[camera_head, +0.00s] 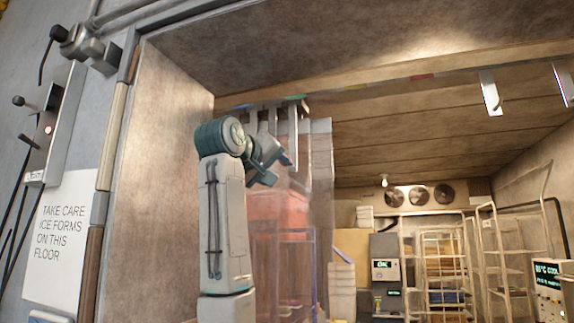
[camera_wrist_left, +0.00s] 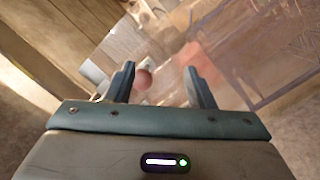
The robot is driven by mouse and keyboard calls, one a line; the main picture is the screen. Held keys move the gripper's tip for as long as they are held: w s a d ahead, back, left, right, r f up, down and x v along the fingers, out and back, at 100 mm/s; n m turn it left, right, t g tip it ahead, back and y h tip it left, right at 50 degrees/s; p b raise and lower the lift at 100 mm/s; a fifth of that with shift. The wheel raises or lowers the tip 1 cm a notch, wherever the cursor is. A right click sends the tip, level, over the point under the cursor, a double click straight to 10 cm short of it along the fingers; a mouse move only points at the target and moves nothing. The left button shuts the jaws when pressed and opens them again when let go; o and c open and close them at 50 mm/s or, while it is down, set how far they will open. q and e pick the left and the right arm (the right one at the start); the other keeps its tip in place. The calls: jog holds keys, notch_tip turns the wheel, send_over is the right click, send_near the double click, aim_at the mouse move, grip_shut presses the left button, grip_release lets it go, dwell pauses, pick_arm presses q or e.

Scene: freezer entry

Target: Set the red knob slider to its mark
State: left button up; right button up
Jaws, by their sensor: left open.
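My left gripper (camera_head: 277,168) is open and raised in front of the clear strip curtain in the freezer doorway. In the left wrist view, the open fingers of my left gripper (camera_wrist_left: 159,70) stand apart. A round pinkish-red knob (camera_wrist_left: 143,78) shows between them, nearer the left finger. I cannot tell how far beyond the fingertips it is, nor be sure it is the slider's knob. No slider track or mark can be made out. In the head view no red slider knob is clear. My right gripper is not in view.
A wall panel (camera_head: 57,125) with black-knobbed levers is at the left, above a sign (camera_head: 58,240) warning of ice. Clear curtain strips (camera_head: 318,190) hang behind my left arm. Wire racks (camera_head: 445,262) and a grey unit (camera_head: 386,272) with a display stand deeper inside.

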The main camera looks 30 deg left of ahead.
pick_arm(q)
jog(key=s+r, duration=0.4)
jog(key=shift+n+t, duration=0.3)
jog(key=w+p, duration=0.2)
jog(key=w, duration=0.1)
jog(key=w+a+p, duration=0.1)
jog(key=w+p, duration=0.1)
jog(key=w, duration=0.2)
jog(key=w+p, duration=0.3)
jog(key=w, duration=0.1)
jog(key=shift+a+r, duration=0.2)
jog(key=shift+a, duration=0.2)
jog(key=shift+c, duration=0.4)
grip_shut()
jog(key=shift+s, duration=0.1)
